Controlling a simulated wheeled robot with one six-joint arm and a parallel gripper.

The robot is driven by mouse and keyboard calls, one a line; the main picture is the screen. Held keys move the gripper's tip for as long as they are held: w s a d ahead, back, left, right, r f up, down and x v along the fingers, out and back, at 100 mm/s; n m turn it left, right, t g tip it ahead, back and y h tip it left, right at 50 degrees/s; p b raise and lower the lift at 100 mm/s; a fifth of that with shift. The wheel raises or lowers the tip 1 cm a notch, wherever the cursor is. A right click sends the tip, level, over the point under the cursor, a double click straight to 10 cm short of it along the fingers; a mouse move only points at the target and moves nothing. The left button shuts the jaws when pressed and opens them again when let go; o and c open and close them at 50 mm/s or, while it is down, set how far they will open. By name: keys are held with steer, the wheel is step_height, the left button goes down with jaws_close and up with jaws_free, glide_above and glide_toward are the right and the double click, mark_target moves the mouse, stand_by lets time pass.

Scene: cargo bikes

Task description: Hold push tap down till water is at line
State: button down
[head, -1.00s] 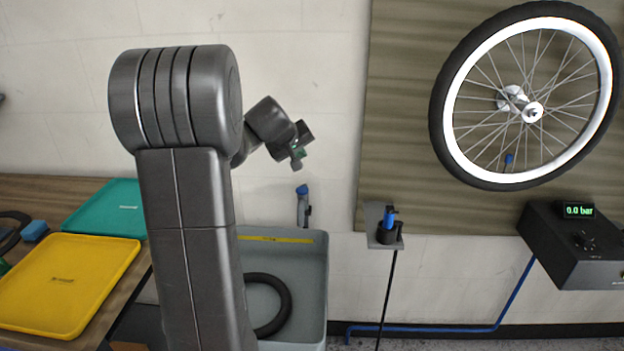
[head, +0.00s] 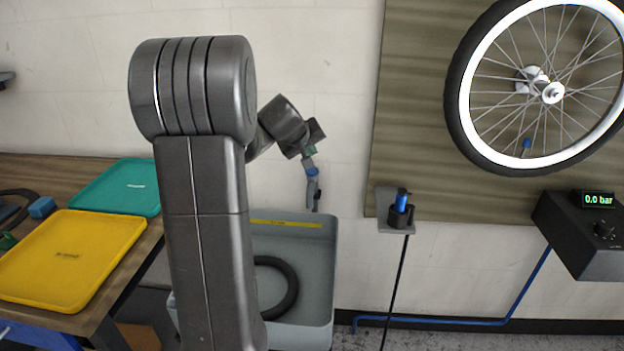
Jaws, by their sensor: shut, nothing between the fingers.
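The push tap (head: 313,192) is a grey wall tap with a blue top (head: 312,171), above the back of a grey tub (head: 325,290). My gripper (head: 309,158) is shut and empty, pointing down right over the blue top. In the picture its tip meets the blue top; I cannot tell whether it presses it. A yellow strip (head: 287,223), the likely line, runs along the tub's inner back wall. A black inner tube (head: 283,300) lies in the tub, partly hidden by my arm. I cannot make out a water stream or the water level.
A bench (head: 50,169) with a teal tray (head: 120,187) and a yellow tray (head: 70,258) is at the left. Right of the tub are a small bracket (head: 383,215) with a black and blue tool, a mounted wheel (head: 462,90) and a box (head: 570,235) reading 0.0 bar.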

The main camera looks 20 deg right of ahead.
mark_target(314, 169)
steer(key=shift+f+b, duration=1.25)
steer(key=shift+f, duration=0.45)
steer(key=shift+f, duration=0.1)
stand_by(0.6)
steer(key=shift+f+b, duration=0.3)
steer(key=shift+b, duration=0.2)
steer(key=shift+f+b, duration=0.5)
stand_by(4.6)
